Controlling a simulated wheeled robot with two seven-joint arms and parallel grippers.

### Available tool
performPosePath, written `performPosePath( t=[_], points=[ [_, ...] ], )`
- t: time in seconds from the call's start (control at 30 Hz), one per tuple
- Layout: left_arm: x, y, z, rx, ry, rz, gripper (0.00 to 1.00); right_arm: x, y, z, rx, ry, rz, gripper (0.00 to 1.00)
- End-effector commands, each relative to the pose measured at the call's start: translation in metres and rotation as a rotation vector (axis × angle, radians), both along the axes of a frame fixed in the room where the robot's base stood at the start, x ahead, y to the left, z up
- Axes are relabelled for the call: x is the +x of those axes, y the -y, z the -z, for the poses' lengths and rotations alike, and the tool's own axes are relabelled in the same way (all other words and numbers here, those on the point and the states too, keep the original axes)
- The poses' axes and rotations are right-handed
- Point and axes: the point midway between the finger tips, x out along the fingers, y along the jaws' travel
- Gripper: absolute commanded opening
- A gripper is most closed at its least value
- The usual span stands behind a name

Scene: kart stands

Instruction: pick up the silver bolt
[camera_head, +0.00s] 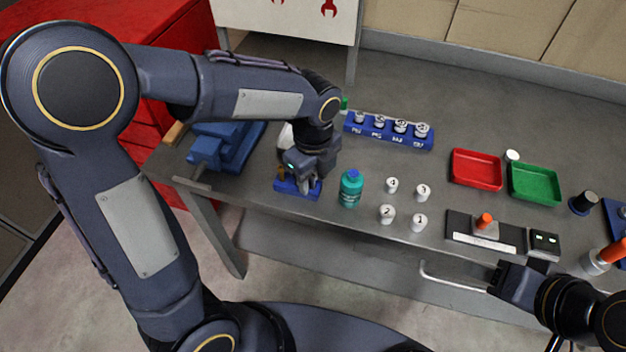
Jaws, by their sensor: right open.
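My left gripper (303,183) points down over a small blue block (283,187) near the front left edge of the workbench. A small silvery shape shows at its fingertips; I cannot tell whether it is the silver bolt or part of the fingers. I cannot pick out the silver bolt for certain anywhere else. The gripper hides most of the block's top, and I cannot tell whether its jaws are open. My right gripper (497,280) is open and empty, in front of the bench's front edge at the lower right.
A teal bottle (350,188) stands just right of the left gripper. Several numbered white cups stand beside it. A blue rack (390,137) of capped pieces lies behind. A red tray (476,169) and a green tray (534,184) are at right. A blue vise (224,146) is at left.

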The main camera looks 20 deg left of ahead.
Motion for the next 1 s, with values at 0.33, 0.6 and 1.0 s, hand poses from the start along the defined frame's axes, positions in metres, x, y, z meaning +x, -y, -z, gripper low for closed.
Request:
performPosePath(
  t=[0.33,0.6,1.0],
  points=[
    [0.000,0.000,0.000,0.000,0.000,-0.001,0.14,0.000,0.000,0.000,0.000,0.000,0.000,0.50],
    [0.000,0.000,-0.001,0.000,0.001,-0.001,0.00,0.000,0.000,0.000,0.000,0.000,0.000,0.50],
    [0.001,0.001,-0.021,-0.003,0.004,-0.001,0.00,0.000,0.000,-0.002,0.000,0.000,0.000,0.50]
  ],
)
